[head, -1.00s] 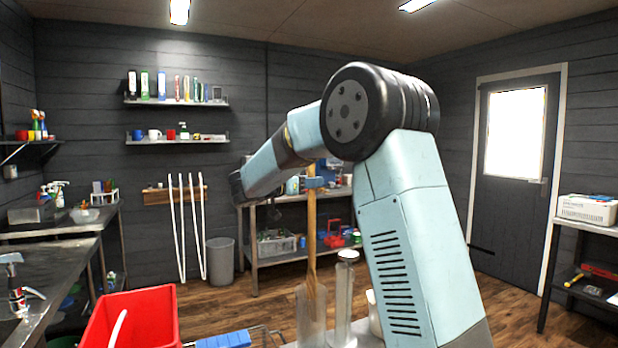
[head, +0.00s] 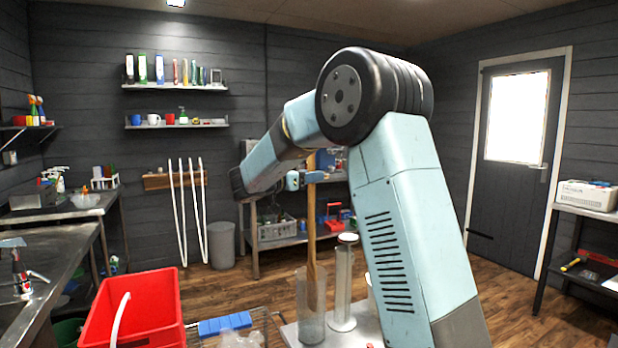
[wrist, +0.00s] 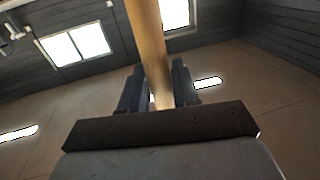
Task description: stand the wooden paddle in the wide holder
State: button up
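The wooden paddle (head: 312,230) is upright in the head view, its lower part inside a clear, wide cylinder (head: 320,328), which I take for the wide holder. A slimmer holder (head: 342,290) stands just right of it. My gripper (head: 304,179) is at the upper shaft, above the holder. In the wrist view the fingers (wrist: 160,88) stand on either side of the shaft (wrist: 150,45), with a bright gap by the left finger, so they look parted. Whether the paddle's tip rests on the holder's bottom is unclear.
Both holders stand on a pale surface (head: 292,334). A red tub (head: 133,318) with a white hose and a blue block (head: 225,324) are to the left. A shelf unit (head: 275,240) and a grey bin (head: 221,245) stand behind. Open wooden floor lies at right.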

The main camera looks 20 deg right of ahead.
jog(key=o, duration=0.5)
jog(key=shift+a, duration=0.1)
jog(key=v, duration=1.3)
jog(key=shift+a, duration=0.3)
jog(key=shift+d, duration=0.1)
